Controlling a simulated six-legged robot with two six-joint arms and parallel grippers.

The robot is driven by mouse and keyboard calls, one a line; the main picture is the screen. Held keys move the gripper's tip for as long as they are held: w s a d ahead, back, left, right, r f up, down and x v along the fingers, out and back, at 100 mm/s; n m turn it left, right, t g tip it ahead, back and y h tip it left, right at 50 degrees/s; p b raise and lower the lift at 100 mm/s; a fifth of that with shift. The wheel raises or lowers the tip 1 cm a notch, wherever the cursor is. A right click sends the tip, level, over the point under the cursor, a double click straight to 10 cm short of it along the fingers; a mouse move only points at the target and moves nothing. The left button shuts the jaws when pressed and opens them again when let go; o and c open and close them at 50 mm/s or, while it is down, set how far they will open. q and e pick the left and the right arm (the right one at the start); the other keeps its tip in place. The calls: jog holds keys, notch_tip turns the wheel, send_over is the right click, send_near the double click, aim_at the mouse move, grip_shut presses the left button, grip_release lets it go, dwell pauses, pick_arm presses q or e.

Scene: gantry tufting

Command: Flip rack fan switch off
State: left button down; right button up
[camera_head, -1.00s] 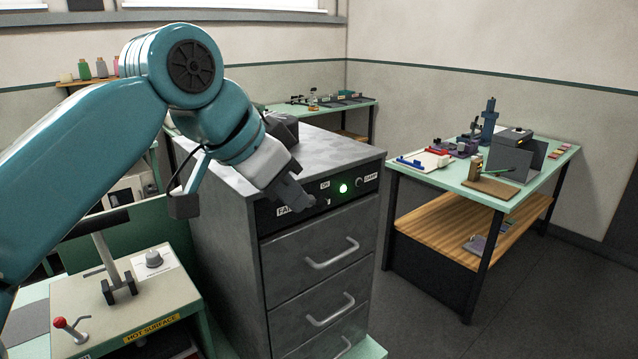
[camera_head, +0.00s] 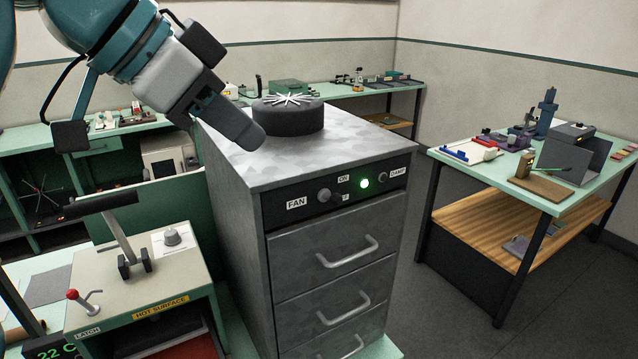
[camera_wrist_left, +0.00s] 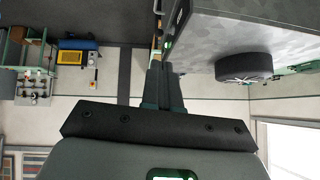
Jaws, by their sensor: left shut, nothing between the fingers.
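The rack's front panel (camera_head: 302,215) is dark and carries a FAN label. Beside the label is the fan switch (camera_head: 324,196), a grey round base with a dark lever that seems to point down and right, away from the ON label. A lamp (camera_head: 364,184) on the panel glows green. My left gripper (camera_head: 250,135) is shut and empty, in front of the rack's top at its left, apart from the switch. In the left wrist view its fingers (camera_wrist_left: 162,85) are together beside the rack top (camera_wrist_left: 215,30). My right gripper is not in view.
A round black fan unit (camera_head: 288,117) sits on the rack top. A hot press (camera_head: 130,275) with a red-knobbed latch stands at the lower left. A table (camera_head: 545,195) with tools stands right. The space before the drawers looks clear.

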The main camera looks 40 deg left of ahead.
pick_arm(q)
jog(key=w+d+f, duration=0.1)
jog(key=w+f, duration=0.1)
jog(key=w, duration=0.1)
jog(key=b, duration=0.3)
send_near(334, 199)
jog(key=x, duration=0.6)
jog(key=shift+w+r, duration=0.15)
jog(key=shift+w, duration=0.05)
jog(key=shift+s+a+f, duration=0.1)
jog(key=shift+a+f, duration=0.05)
jog(key=shift+f, duration=0.1)
jog(key=shift+w+d+f, duration=0.1)
jog(key=shift+w+d, duration=0.15)
jog(key=shift+w, duration=0.15)
jog(key=shift+s+a, duration=0.15)
jog(key=shift+s, duration=0.05)
jog(key=shift+d+f+y, duration=0.15)
jog(key=shift+d+y, duration=0.1)
jog(key=shift+y, duration=0.05)
